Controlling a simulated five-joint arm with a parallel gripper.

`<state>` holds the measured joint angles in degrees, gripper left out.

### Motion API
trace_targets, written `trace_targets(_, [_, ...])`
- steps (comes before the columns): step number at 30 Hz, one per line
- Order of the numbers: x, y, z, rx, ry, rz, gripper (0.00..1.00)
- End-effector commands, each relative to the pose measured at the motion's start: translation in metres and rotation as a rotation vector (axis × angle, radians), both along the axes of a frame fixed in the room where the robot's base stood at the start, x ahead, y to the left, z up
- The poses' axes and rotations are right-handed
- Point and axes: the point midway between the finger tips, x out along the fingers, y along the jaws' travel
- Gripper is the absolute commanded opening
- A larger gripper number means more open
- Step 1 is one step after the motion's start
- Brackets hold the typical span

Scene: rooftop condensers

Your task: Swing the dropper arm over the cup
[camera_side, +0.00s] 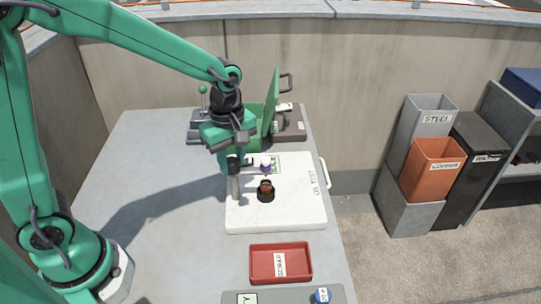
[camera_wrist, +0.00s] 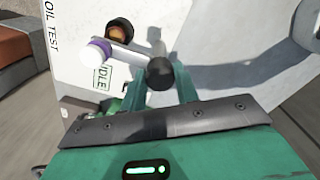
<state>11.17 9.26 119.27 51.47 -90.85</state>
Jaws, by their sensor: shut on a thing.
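My gripper (camera_side: 233,166) is shut on the black knob of the dropper arm; the knob (camera_wrist: 160,72) shows between the green fingers in the wrist view. The dropper arm (camera_wrist: 125,55) runs left from there to a white dropper with a purple band (camera_wrist: 98,50), which also shows in the side view (camera_side: 266,168). The black cup (camera_side: 265,196) with brown contents sits on the white OIL TEST board (camera_side: 300,215). In the wrist view the cup (camera_wrist: 120,29) is just beyond the dropper, which appears beside it, near the IDLE label (camera_wrist: 103,77). Their exact alignment in depth is unclear.
A red SCRAP tray (camera_side: 281,263) lies in front of the board. A green open-lidded case (camera_side: 268,110) stands behind it, beside a brown-grey box (camera_side: 290,125). A blue-topped item (camera_side: 322,295) is at the front edge. Labelled bins (camera_side: 432,165) stand off the table, right. The table's left is clear.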

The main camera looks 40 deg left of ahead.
Motion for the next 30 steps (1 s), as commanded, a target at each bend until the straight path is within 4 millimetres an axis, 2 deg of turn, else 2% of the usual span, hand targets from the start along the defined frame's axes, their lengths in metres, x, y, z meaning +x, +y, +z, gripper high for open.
trace_targets(5, [0.0,0.0,0.001,0.0,-0.002,0.004,0.0])
trace_targets(6, [0.0,0.0,0.001,0.0,-0.002,0.003,0.38])
trace_targets(8, [0.0,0.0,0.001,0.0,-0.002,0.003,0.5])
trace_targets(9, [0.0,0.0,0.001,0.0,-0.002,0.002,0.52])
trace_targets(20, [0.0,0.0,0.003,0.0,-0.001,0.0,0.52])
trace_targets(26, [0.001,0.0,0.017,-0.001,-0.004,0.0,0.52])
trace_targets(30, [0.001,0.0,0.034,-0.001,-0.005,0.001,0.52])
